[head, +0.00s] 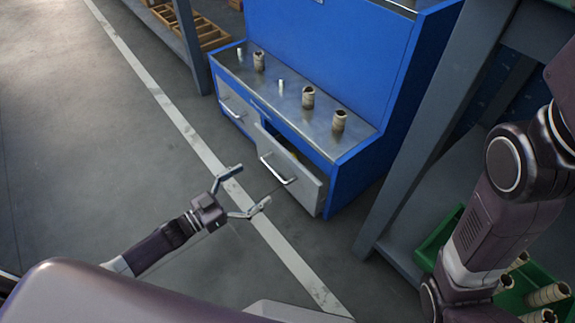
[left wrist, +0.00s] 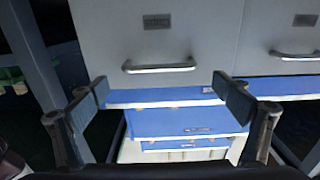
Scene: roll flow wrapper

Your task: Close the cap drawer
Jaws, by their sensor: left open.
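A blue cabinet (head: 335,172) has two grey-fronted drawers side by side. The right one in the head view (head: 305,184) is pulled partly out; the task's cap drawer seems to be this one, but its label is unreadable. Its bar handle (head: 277,170) faces my left gripper (head: 248,187), which is open, empty and just short of the handle. In the left wrist view, which looks upside down, the drawer front (left wrist: 190,25) and handle (left wrist: 160,67) lie beyond and between the open fingertips (left wrist: 162,93). My right gripper is out of view.
The other drawer (head: 236,108) looks shut. Several worn rolls (head: 308,98) and small metal pegs stand on the cabinet's steel top (head: 275,83). A grey bench leg (head: 425,130) and a green crate (head: 432,245) with rolls are at right. The floor at left is clear.

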